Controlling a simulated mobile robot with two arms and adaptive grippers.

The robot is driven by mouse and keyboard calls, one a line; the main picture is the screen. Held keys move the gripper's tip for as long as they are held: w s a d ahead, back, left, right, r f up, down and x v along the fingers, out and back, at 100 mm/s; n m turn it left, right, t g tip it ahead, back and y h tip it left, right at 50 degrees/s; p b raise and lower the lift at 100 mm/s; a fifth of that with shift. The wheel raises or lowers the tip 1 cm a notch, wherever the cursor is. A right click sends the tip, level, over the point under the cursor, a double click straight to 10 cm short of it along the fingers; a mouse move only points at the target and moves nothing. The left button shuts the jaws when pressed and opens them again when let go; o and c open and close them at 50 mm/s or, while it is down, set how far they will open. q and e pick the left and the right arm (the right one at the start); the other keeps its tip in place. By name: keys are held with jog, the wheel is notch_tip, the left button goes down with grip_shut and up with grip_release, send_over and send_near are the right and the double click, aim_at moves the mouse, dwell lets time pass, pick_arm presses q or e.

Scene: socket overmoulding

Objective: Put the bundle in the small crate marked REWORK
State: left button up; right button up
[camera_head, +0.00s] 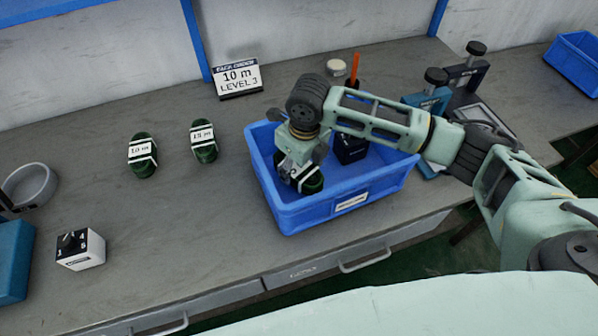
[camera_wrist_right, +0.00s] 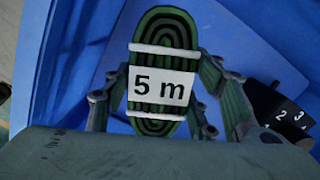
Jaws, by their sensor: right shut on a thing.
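The bundle, a dark green coil with white bands, is labelled "5 m" in the right wrist view (camera_wrist_right: 163,85). It also shows low in the blue crate in the head view (camera_head: 313,184). My right gripper (camera_head: 301,170) is shut on the bundle, with fingers on both sides of it, and reaches down inside the crate. The blue crate (camera_head: 290,218) stands near the table's front edge. Its front label (camera_head: 351,202) is too small to read. I cannot tell whether the bundle touches the crate floor. My left gripper is out of view.
A black numbered block (camera_head: 350,150) is at the crate's back right. Two green coils (camera_head: 142,156) (camera_head: 204,142) lie left of the crate. A "10 m LEVEL 3" sign (camera_head: 238,78) stands behind. Clamp-like devices (camera_head: 466,70) stand right. The table between coils and crate is clear.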

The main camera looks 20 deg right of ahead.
aim_at(298, 175)
jog(key=shift+f, duration=1.45)
jog(key=shift+f, duration=0.1)
jog(key=o, duration=1.2)
jog(key=shift+o, duration=0.2)
jog(key=r, duration=0.4)
jog(key=s+r, duration=0.1)
jog(key=r, duration=0.7)
jog(key=shift+s+d, duration=0.15)
jog(key=shift+d, duration=0.2)
